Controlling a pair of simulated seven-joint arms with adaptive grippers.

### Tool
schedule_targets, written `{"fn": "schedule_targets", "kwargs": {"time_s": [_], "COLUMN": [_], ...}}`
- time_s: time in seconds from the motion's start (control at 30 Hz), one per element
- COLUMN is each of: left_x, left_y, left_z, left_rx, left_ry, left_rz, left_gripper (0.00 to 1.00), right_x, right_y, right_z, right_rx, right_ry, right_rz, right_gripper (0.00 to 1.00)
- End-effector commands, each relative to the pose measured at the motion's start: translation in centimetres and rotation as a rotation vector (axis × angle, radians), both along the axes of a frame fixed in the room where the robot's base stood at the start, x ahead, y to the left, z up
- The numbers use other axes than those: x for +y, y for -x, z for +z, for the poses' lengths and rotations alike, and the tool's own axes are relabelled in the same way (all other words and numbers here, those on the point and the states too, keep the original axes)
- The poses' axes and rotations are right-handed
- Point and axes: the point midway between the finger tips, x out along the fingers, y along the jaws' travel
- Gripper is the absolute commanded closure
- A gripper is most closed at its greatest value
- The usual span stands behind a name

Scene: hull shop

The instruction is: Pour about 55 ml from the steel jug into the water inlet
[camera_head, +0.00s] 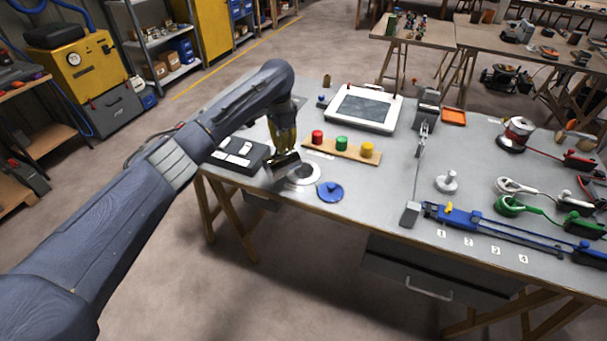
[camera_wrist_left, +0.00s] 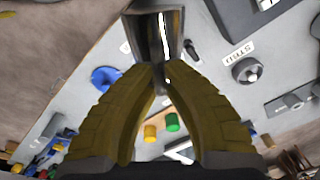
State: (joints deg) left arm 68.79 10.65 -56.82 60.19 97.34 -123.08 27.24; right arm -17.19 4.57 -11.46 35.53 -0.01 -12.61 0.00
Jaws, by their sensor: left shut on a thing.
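My left gripper (camera_head: 287,150) is shut on the steel jug (camera_head: 284,164), a dark shiny vessel held above the near left part of the bench. In the left wrist view the jug (camera_wrist_left: 152,32) is between the tips of the yellow-brown fingers (camera_wrist_left: 158,72). The jug looks tilted in the head view; I see no stream or liquid level. A round white fitting (camera_head: 307,178), which looks like the water inlet, lies just below and right of the jug, partly hidden by it. A blue round cap (camera_head: 331,191) lies beside it, and also shows in the left wrist view (camera_wrist_left: 104,78). My right gripper is out of view.
A wooden strip (camera_head: 325,147) with red, green and yellow knobs stands behind the inlet. A dark switch box (camera_head: 236,154) is to its left. A framed panel (camera_head: 364,108) is farther back. Bare bench top (camera_head: 380,188) lies right of the blue cap.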

Motion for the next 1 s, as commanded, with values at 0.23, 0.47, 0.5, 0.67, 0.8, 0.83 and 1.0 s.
{"fn": "schedule_targets", "kwargs": {"time_s": [0.23,0.47,0.5,0.67,0.8,0.83,1.0], "left_x": [-0.02,0.07,0.07,0.11,0.11,0.15,0.27], "left_y": [-0.09,-0.17,-0.18,-0.20,-0.30,-0.33,-0.41], "left_z": [0.16,0.22,0.24,0.24,0.32,0.32,0.38], "left_rx": [0.008,0.016,0.017,0.018,0.024,0.027,0.037], "left_ry": [-0.013,-0.027,-0.028,-0.032,-0.042,-0.046,-0.061], "left_rz": [0.002,0.005,0.005,0.006,0.009,0.010,0.013], "left_gripper": [1.00,1.00,1.00,1.00,1.00,1.00,1.00], "right_x": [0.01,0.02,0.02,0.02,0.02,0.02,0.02], "right_y": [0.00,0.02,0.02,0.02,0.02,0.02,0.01], "right_z": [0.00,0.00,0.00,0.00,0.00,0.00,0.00], "right_rx": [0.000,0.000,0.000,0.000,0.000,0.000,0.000], "right_ry": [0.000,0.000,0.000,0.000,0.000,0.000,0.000], "right_rz": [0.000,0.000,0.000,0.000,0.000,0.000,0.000], "right_gripper": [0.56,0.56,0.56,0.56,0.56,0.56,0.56]}}
